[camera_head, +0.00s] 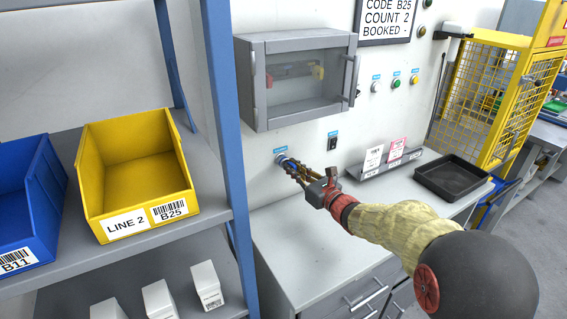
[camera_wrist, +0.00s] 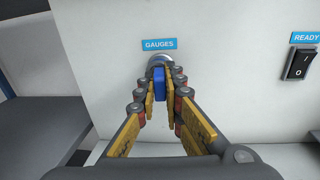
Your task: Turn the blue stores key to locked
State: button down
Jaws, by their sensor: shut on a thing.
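A blue key (camera_wrist: 159,86) stands in a round metal lock (camera_wrist: 160,61) on the white wall panel, under a blue label reading GAUGES (camera_wrist: 159,44). Its head looks upright in the wrist view. My gripper (camera_head: 291,166) reaches the panel from the front right, and its two yellow-padded fingers close on the key from left and right. I see no label reading stores on this lock.
A black rocker switch (camera_wrist: 299,64) labelled READY is to the right of the lock. A glass-fronted cabinet (camera_head: 300,115) hangs above it. A black tray (camera_head: 452,178) and a card holder (camera_head: 386,162) stand on the counter to the right. A blue shelf post (camera_head: 224,110) rises at left.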

jog(key=c, duration=1.8)
grip_release()
jog(key=shift+c, duration=0.2)
